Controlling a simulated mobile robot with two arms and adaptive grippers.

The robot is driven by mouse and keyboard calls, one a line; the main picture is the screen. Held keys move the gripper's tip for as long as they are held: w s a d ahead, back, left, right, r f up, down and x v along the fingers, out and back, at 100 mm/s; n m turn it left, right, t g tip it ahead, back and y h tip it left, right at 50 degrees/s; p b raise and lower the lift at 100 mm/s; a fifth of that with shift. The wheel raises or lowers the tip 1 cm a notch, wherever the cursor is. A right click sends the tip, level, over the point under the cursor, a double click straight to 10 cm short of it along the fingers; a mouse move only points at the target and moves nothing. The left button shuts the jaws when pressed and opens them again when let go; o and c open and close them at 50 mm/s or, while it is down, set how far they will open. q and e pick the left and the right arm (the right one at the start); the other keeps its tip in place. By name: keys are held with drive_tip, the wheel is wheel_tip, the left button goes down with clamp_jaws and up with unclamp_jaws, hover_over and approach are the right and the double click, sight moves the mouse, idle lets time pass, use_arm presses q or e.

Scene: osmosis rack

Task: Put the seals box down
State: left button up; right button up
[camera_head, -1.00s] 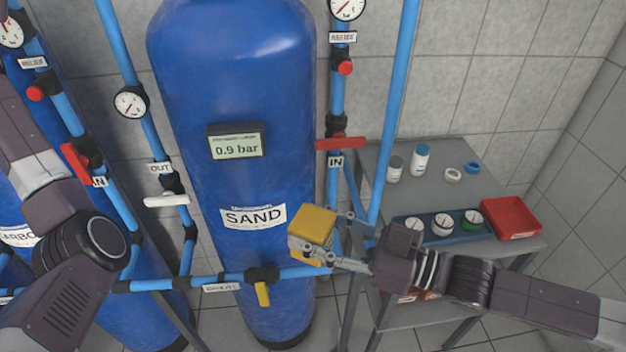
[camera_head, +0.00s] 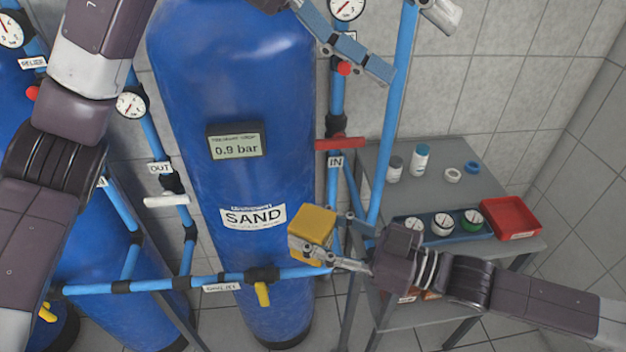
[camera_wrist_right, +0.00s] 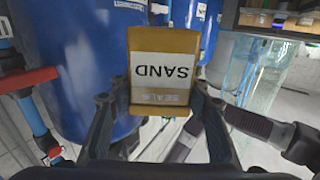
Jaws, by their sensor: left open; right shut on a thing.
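The yellow seals box (camera_head: 311,226) is held in the air in front of the lower right side of the blue SAND tank, left of the grey table. My right gripper (camera_head: 328,243) is shut on it.
Blue pipes (camera_head: 393,125) and a red valve handle (camera_head: 340,143) stand beside the tank.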

use_arm(q)
wheel_tip(320, 180, down, 7)
drive_tip(key=y, duration=0.3)
drive_tip(key=n+t+y, duration=0.3)
drive_tip(key=y, duration=0.5)
approach(312, 233)
drive_tip(key=shift+w+d+f, duration=0.15)
drive_tip(key=shift+w+f, duration=0.25)
drive_tip(key=shift+w, duration=0.15)
drive_tip(key=shift+w+d+f, duration=0.15)
drive_tip(key=shift+w+f, duration=0.25)
drive_tip(key=shift+w, duration=0.15)
wheel_tip(312, 233, down, 12)
drive_tip(key=shift+r, duration=0.1)
drive_tip(key=c, duration=1.2)
drive_tip(key=shift+c, duration=0.7)
use_arm(e)
drive_tip(key=o, duration=1.4)
drive_tip(key=shift+c, duration=0.2)
